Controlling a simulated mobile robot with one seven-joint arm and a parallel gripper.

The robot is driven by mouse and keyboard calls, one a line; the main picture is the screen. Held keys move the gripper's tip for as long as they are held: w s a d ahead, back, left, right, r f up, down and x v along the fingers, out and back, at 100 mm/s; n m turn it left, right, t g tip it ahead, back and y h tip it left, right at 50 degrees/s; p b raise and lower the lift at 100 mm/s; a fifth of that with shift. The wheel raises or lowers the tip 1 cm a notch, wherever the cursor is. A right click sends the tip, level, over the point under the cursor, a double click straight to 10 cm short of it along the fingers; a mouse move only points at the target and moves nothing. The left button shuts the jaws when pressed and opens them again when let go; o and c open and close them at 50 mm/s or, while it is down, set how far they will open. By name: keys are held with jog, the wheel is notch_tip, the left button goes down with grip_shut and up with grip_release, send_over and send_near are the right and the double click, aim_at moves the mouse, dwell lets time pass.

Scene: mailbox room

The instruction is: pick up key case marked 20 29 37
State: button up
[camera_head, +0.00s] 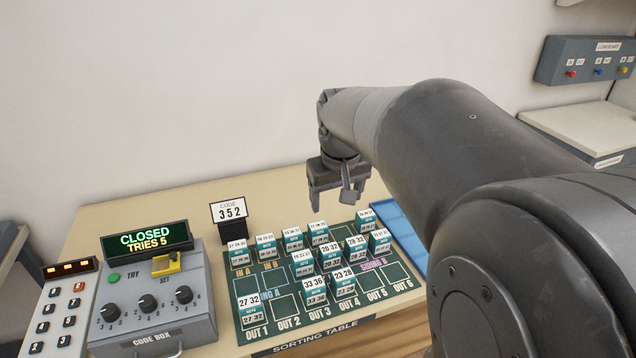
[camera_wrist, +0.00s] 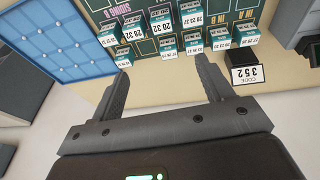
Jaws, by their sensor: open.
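Several small teal key cases with white number labels stand on the green sorting table (camera_head: 401,287). The small labels on the back cases, such as this key case (camera_head: 292,239), are too fine for me to tell which is marked 20 29 37. Some larger labels read 27 32, 33 36, 23 28, 20 32 and 28 32. In the wrist view the cases appear upside down beyond my fingertips. My gripper (camera_head: 332,195) is open and empty, above and behind the back row. It also shows in the wrist view (camera_wrist: 163,64), with its fingers apart.
A code card (camera_head: 230,212) reading 352 stands behind the board's left corner. The code box (camera_head: 152,300), showing CLOSED, TRIES 5, and a keypad (camera_head: 62,312) stand left. A blue tray (camera_head: 402,236) lies at the right. The cases stand close together.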

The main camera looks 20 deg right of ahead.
jog(key=w+d+f+g, duration=0.2)
jog(key=w+d+f, duration=0.3)
jog(key=w+d, duration=0.35)
jog(key=y, duration=0.1)
send_over(366, 214)
jog(key=shift+g, duration=0.4)
jog(key=f, duration=0.8)
jog(key=shift+s+d+f, duration=0.15)
jog(key=shift+s+d, duration=0.05)
jog(key=shift+s, duration=0.15)
jog(key=shift+d+f, duration=0.1)
jog(key=shift+f, duration=0.25)
notch_tip(366, 214, down, 5)
jog(key=shift+w+r, duration=0.1)
jog(key=shift+r, duration=0.05)
jog(key=f, duration=0.5)
jog(key=shift+w+a+f, duration=0.25)
jog(key=shift+f, duration=0.05)
jog(key=c, duration=1.1)
jog(key=shift+r, duration=0.15)
